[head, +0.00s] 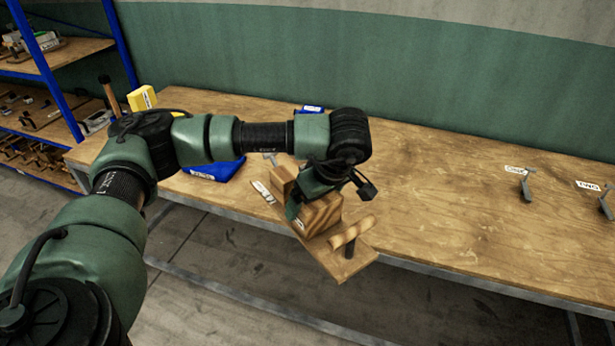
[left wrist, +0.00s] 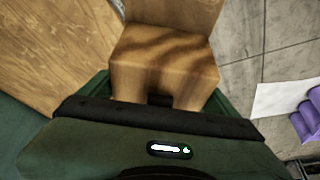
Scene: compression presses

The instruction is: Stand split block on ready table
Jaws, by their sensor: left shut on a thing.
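My left gripper (head: 302,199) reaches over the front part of the wooden table (head: 430,200) and is shut on a wooden block (head: 319,217). In the left wrist view the block (left wrist: 165,62) is light brown with darker bands, a gap in its near side and a raised part behind. My green fingers (left wrist: 160,95) are on either side of it. A flat wooden piece with a bar and a dark stub (head: 345,245) shows beside the block, over the table's front edge. I cannot tell whether the block touches the table. My right gripper is not in view.
A blue tray (head: 216,170), a yellow box (head: 142,98) and a small blue box (head: 310,109) are on the table's left half. Labelled grey brackets (head: 527,186) (head: 606,204) stand at the right. Between them the tabletop is clear. A blue-framed shelf (head: 60,80) stands left.

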